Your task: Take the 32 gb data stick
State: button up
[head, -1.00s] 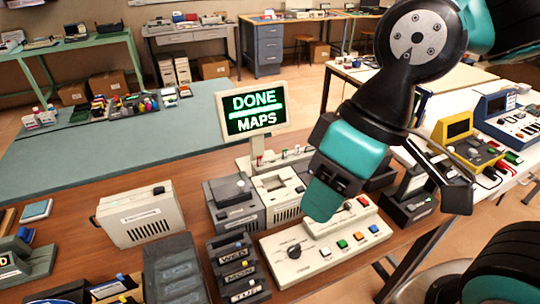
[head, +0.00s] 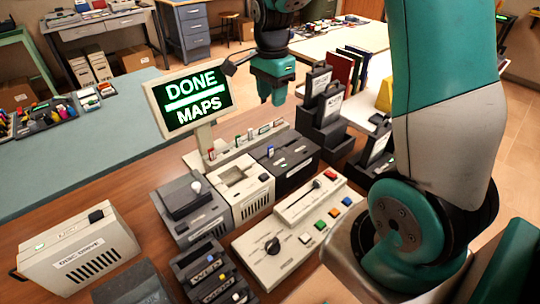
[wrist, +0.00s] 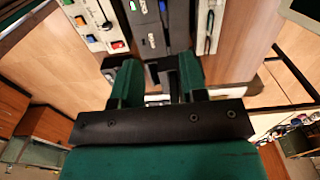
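No 32 gb marking can be read, so I cannot tell which stick is the 32 gb one. Several small upright sticks with coloured ends stand in a pale strip (head: 230,155) behind the grey devices in the head view. A black stepped stand (head: 328,136) with pale labels, too small to read, stands to their right. My gripper (head: 272,98) hangs above and behind the strip, left of the stepped stand. In the wrist view its two green fingers (wrist: 158,72) are apart with nothing seen held between them. Dark labelled blocks lie beyond the fingers there.
A screen (head: 190,98) reading DONE MAPS rises left of my gripper. A pale control box (head: 270,262) with coloured buttons, a disc drive (head: 80,255) and a black device (head: 290,165) crowd the wooden table. The green-topped table (head: 60,165) has clear room.

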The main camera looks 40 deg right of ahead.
jog(key=p, duration=0.2)
send_over(270, 146)
jog(key=f, duration=1.1)
jog(key=shift+s+d+f, duration=0.15)
jog(key=shift+d, duration=0.05)
jog(key=shift+w+a+f+p, duration=0.1)
jog(key=shift+f+p, duration=0.35)
jog(key=shift+f, duration=1.05)
jog(key=shift+w+f+p, duration=0.1)
jog(key=shift+f+p, duration=0.35)
jog(key=shift+f, duration=1.05)
jog(key=shift+c, duration=0.2)
grip_shut()
